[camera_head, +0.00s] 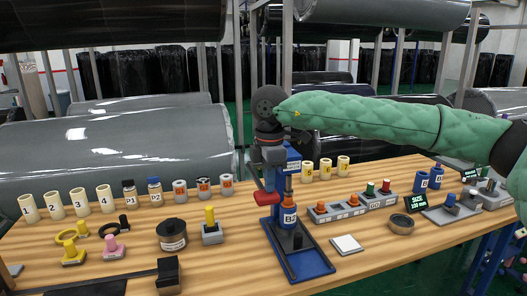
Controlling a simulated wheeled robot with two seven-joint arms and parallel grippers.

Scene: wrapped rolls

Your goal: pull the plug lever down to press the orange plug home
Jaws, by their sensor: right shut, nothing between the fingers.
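A blue press (297,262) stands on the wooden table near the middle. Its red lever (265,198) sticks out to the left of the column, at about the height of the plug. A bottle marked B2 (288,219) stands upright in the press, with an orange plug (289,201) at its top; how deep the plug sits is too small to tell. My right gripper (269,164) points down just above the red lever, shut and empty. I cannot tell whether it touches the lever. It hides part of the press top. My left gripper is not in view.
Right of the press are a white pad (346,244), a rack with orange plugs (337,211) and a round dark dish (402,222). Left are a grey block with a yellow peg (212,232) and a black round weight (172,235). Numbered cream rolls (80,202) line the back.

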